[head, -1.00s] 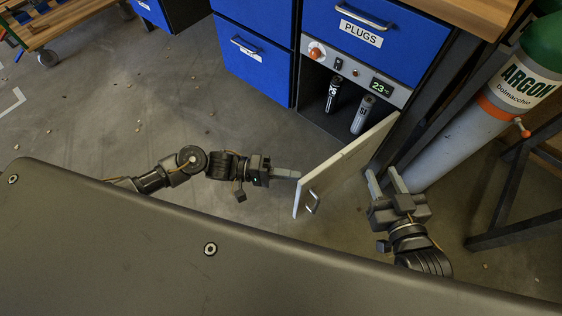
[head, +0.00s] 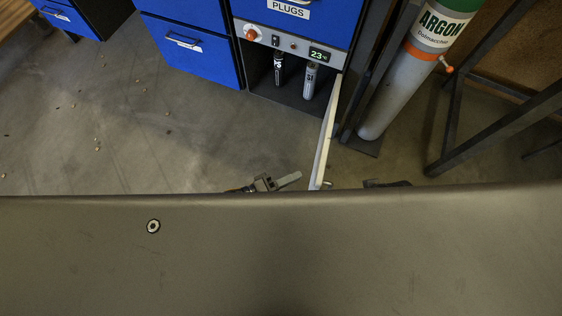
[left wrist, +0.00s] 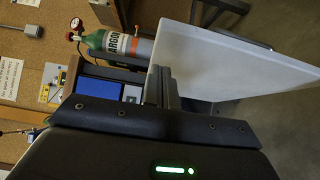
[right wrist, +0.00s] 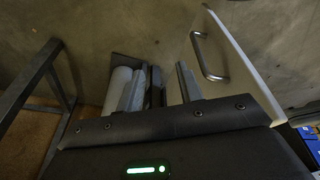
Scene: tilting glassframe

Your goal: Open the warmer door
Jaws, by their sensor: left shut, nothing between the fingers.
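The warmer (head: 290,42) is a grey-fronted compartment in the blue cabinet. Its white door (head: 325,135) stands open, jutting out toward me. In the head view my left gripper (head: 297,177) is shut and empty, just left of the door's inner side near its free end. In the left wrist view its fingers (left wrist: 163,87) are beside the white panel (left wrist: 225,60); contact is unclear. My right gripper, mostly hidden by my body in the head view, shows open and empty in the right wrist view (right wrist: 160,85), left of the door's outer face and metal handle (right wrist: 209,57).
The argon cylinder (head: 390,95) and a dark metal frame (head: 450,120) are right of the door. Left of the door the floor (head: 130,130) is open, with small debris.

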